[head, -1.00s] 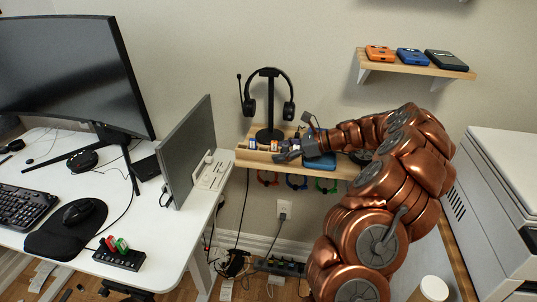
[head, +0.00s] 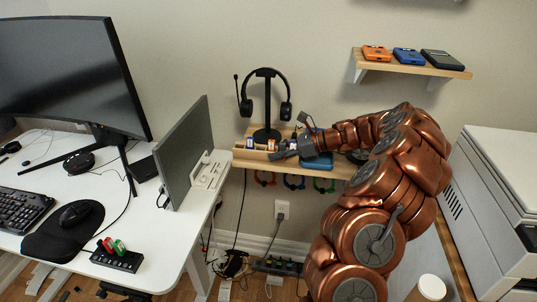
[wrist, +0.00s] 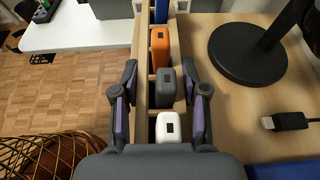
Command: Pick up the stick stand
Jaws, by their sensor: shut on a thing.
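The stick stand (wrist: 141,62) is a long, narrow wooden holder with compartments. In the wrist view it holds a blue stick (wrist: 161,12), an orange stick (wrist: 160,48), a grey stick (wrist: 165,88) and a white stick (wrist: 170,128). In the head view the stand (head: 244,153) is on the wooden wall shelf, partly hidden by my gripper (head: 281,151). In the wrist view my gripper (wrist: 161,100) has one finger on each long side of the stand, around the grey stick, and is shut on it.
A black headphone stand (head: 266,133) with headphones is close behind; its round base shows right of the stick stand in the wrist view. A cable plug (wrist: 285,121) lies on the shelf (wrist: 235,105). The white desk (head: 150,225) is to the left, a printer (head: 500,190) to the right.

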